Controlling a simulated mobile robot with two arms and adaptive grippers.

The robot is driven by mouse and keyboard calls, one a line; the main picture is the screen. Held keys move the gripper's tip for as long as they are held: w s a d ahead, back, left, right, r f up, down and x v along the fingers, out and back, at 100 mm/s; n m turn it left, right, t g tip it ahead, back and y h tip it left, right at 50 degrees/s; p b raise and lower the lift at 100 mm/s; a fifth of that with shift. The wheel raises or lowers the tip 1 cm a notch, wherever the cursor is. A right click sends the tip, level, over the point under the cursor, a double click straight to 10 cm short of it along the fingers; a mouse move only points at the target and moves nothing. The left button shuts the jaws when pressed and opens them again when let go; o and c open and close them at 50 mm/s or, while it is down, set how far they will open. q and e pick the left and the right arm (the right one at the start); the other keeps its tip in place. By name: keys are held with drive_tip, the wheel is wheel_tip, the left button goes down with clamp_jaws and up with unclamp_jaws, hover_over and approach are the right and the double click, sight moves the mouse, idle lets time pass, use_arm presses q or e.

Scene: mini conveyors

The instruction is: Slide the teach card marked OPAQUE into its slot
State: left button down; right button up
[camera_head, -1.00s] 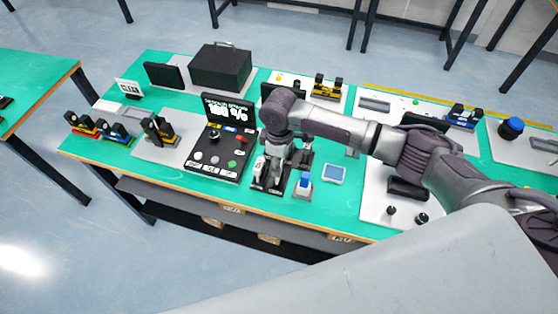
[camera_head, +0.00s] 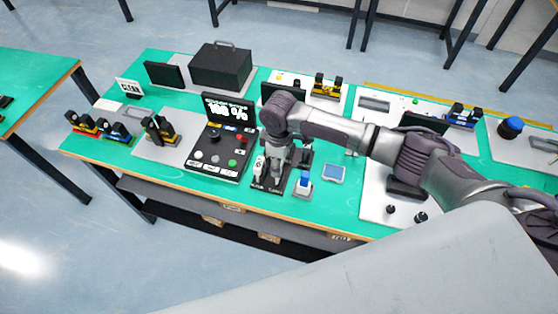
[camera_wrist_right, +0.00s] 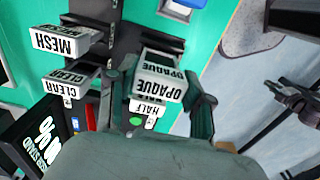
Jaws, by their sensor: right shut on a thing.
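The white teach card marked OPAQUE (camera_wrist_right: 160,78) is between the fingers of my right gripper (camera_wrist_right: 165,105) in the right wrist view. My right gripper is shut on it; in the head view the gripper (camera_head: 277,172) points down over a dark card rack (camera_head: 268,188). In the wrist view, cards marked MESH (camera_wrist_right: 62,40) and CLEAR (camera_wrist_right: 68,80) stand to the left, and a HALF label (camera_wrist_right: 145,109) shows just below the OPAQUE card. Whether the OPAQUE card touches the rack cannot be told. My left gripper is not in view.
A black control panel with a lit screen (camera_head: 228,110) and buttons stands left of the rack. A blue-topped block (camera_head: 303,184) and a small blue-screened device (camera_head: 334,173) are close on the right. A white sign (camera_head: 129,88) stands at the back left.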

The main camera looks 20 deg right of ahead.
drive_tip(key=shift+f+b, duration=0.55)
drive_tip(key=shift+f, duration=0.9)
drive_tip(key=shift+f, duration=0.2)
drive_tip(key=o, duration=1.2)
drive_tip(key=shift+r, duration=0.1)
wheel_tip(320, 180, up, 12)
drive_tip(key=shift+f, duration=0.1)
